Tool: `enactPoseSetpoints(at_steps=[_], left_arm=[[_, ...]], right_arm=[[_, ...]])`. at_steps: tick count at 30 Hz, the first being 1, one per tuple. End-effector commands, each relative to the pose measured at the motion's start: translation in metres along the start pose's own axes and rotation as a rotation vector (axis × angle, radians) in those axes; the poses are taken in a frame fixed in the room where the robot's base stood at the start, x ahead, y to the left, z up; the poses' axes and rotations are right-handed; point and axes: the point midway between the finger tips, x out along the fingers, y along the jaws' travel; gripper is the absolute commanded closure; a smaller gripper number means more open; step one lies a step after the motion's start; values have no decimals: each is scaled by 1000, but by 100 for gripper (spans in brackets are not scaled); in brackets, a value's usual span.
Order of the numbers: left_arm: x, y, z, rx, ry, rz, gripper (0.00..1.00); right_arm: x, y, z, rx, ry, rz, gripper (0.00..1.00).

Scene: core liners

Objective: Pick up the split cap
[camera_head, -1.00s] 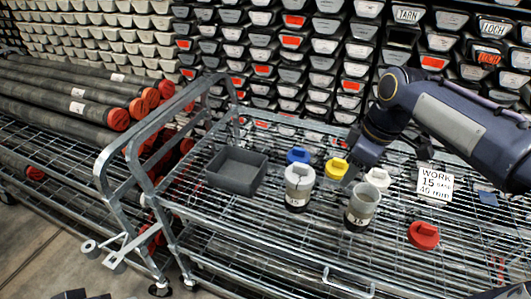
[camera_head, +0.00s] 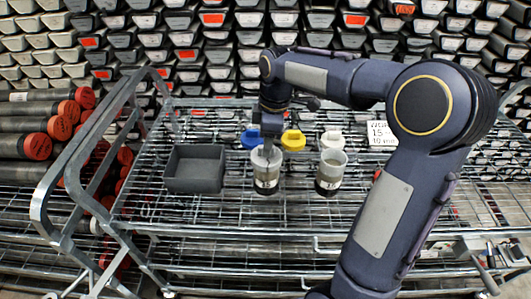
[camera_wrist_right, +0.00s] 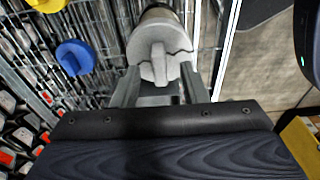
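The split cap (camera_wrist_right: 160,68) is pale grey-white, with a raised grip bar across its top and a jagged dark crack line beside the bar. It sits on the left cup (camera_head: 266,182), a clear cup with dark contents and a white label. My right gripper (camera_head: 267,150) reaches down over this cup and hides much of the cap in the head view. In the right wrist view, its two fingers (camera_wrist_right: 159,82) are spread on either side of the cap, apart from the grip bar. The gripper looks open. My left gripper is in neither view.
A dark grey bin (camera_head: 195,170) stands left of the cup. A second, uncapped cup (camera_head: 330,178) stands to the right. Blue (camera_head: 251,138), yellow (camera_head: 293,140) and white (camera_head: 332,140) caps lie behind on the wire shelf. A sign (camera_head: 379,133) stands at back right.

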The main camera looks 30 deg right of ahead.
Motion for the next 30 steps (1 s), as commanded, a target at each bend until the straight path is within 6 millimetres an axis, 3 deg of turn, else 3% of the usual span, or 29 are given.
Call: enactPoseSetpoints(at_steps=[3, 10, 20, 30], left_arm=[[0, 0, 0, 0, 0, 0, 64], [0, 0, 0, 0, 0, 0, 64], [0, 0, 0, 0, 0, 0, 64], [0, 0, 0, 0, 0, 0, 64]], right_arm=[[11, 0, 0, 0, -1, -2, 60], [12, 0, 0, 0, 0, 0, 60], [12, 0, 0, 0, 1, 0, 100], [10, 0, 0, 0, 1, 1, 100]])
